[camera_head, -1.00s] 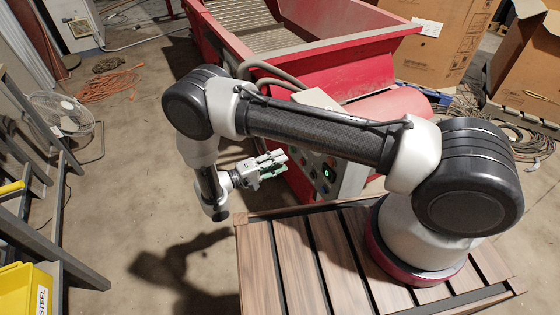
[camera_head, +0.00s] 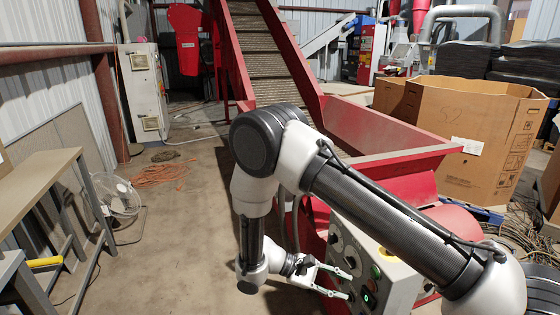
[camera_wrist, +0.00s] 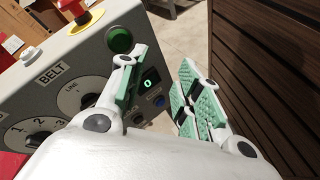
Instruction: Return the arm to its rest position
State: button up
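My gripper (camera_head: 348,284) hangs at the end of my folded arm, left of the grey control box (camera_head: 386,277) on the red conveyor hopper. Its two fingers with green pads are spread apart with nothing between them. In the wrist view my gripper (camera_wrist: 160,100) is also open and empty. Behind it, the control box (camera_wrist: 75,65) shows a dial marked BELT, a green button (camera_wrist: 120,39) and a small display reading 0 (camera_wrist: 149,84). I cannot tell from the frames whether the fingers touch the box.
The red hopper (camera_head: 400,140) and its inclined belt (camera_head: 262,60) stand ahead. Cardboard boxes (camera_head: 480,140) stand at the right, near tangled cable. A workbench (camera_head: 40,180), a fan (camera_head: 118,195) and an orange cord (camera_head: 165,173) are at the left. The floor between is clear.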

jog(key=s+d+r+m+y, duration=0.15)
jog(key=d+r+y, duration=0.25)
jog(key=r, duration=0.5)
jog(key=s+d+r+m+y, duration=0.1)
jog(key=s+d+r+y, duration=0.25)
jog(key=r, duration=0.55)
jog(key=s+d+r+m+y, duration=0.15)
jog(key=d+r+y, duration=0.3)
jog(key=r, duration=0.55)
jog(key=s+d+r+m+t+y, duration=0.1)
jog(key=s+d+r+m+t, duration=0.4)
jog(key=d+r, duration=0.3)
notch_tip(320, 180, up, 2)
jog(key=shift+s+d+r+t, duration=0.1)
jog(key=shift+s+d+t, duration=0.15)
jog(key=shift+s+t, duration=0.6)
